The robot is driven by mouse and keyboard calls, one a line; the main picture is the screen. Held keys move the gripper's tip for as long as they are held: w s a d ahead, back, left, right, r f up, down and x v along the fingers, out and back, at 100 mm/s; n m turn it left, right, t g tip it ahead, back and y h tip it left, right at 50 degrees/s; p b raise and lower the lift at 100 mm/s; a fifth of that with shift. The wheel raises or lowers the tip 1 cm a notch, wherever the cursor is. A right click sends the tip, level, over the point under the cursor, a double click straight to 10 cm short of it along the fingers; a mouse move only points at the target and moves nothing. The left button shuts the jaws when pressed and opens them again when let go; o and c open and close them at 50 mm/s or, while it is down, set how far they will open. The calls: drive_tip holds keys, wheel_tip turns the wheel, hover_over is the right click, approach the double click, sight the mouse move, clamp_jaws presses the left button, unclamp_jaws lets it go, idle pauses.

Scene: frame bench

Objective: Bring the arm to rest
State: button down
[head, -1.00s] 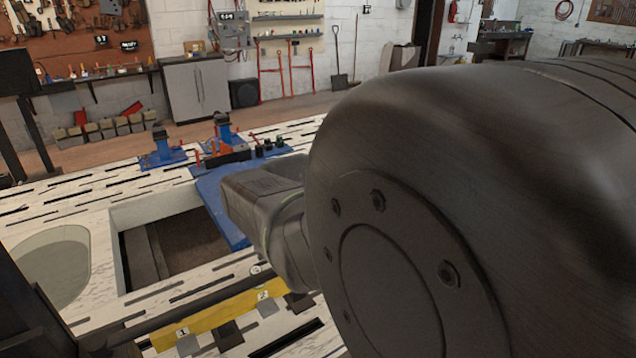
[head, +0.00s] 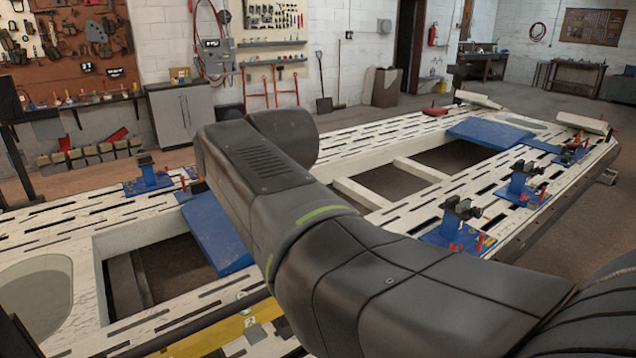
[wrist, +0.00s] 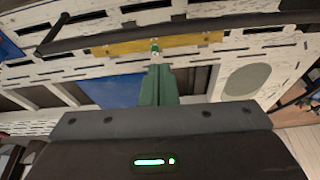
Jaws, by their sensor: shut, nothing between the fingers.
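My arm crosses the head view from the lower right toward the upper left, over the white slotted frame bench (head: 365,140). Its end is turned away, so my gripper's fingers are hidden there. In the wrist view my gripper (wrist: 158,72) shows as green fingers, closed together with nothing between them. It is above the bench, clear of the things on it. A yellow strip (wrist: 190,43) on the bench lies beyond the fingertips in the wrist view.
Blue fixtures with dark clamps stand on the bench at the left (head: 148,180) and at the right (head: 458,228). A blue plate (head: 215,240) lies partly behind my arm. The bench has large rectangular openings. A grey cabinet (head: 182,115) stands by the back wall.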

drive_tip(key=shift+v, duration=0.85)
drive_tip(key=shift+a, duration=0.1)
drive_tip(key=shift+w, duration=0.1)
